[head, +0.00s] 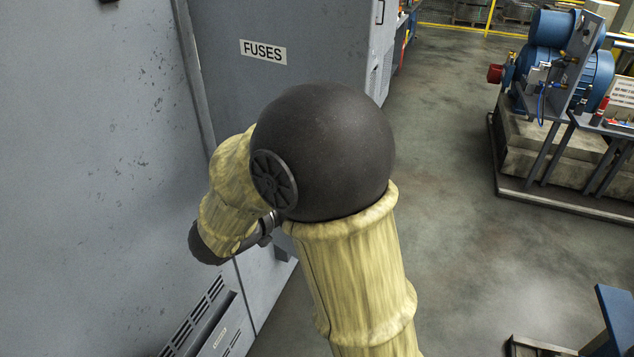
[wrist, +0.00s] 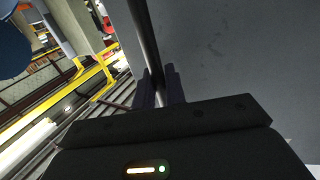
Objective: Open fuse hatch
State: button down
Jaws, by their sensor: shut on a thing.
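The fuse hatch (head: 310,75) is a grey steel panel with a white "FUSES" label (head: 263,52), at the upper middle of the head view. I cannot tell whether it is fully closed or slightly ajar. In the wrist view, my gripper (wrist: 160,86) has its two dark fingers closed around a slim dark upright bar, the handle (wrist: 142,35). The grey surface beside the bar fills the right of that view. In the head view my arm covers the gripper and the handle.
A grey cabinet wall (head: 90,130) stands at the left, with a louvred vent (head: 200,322) low down. Open concrete floor (head: 450,230) lies to the right. A blue motor unit (head: 570,65) on a concrete base stands at the far right, and a blue piece (head: 615,315) shows at the lower right.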

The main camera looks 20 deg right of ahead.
jog(key=c, duration=1.6)
grip_release()
jog(key=shift+o, duration=0.2)
jog(key=b+v, duration=0.2)
jog(key=v, duration=1.5)
jog(key=shift+a+b, duration=0.2)
jog(key=shift+b, duration=0.2)
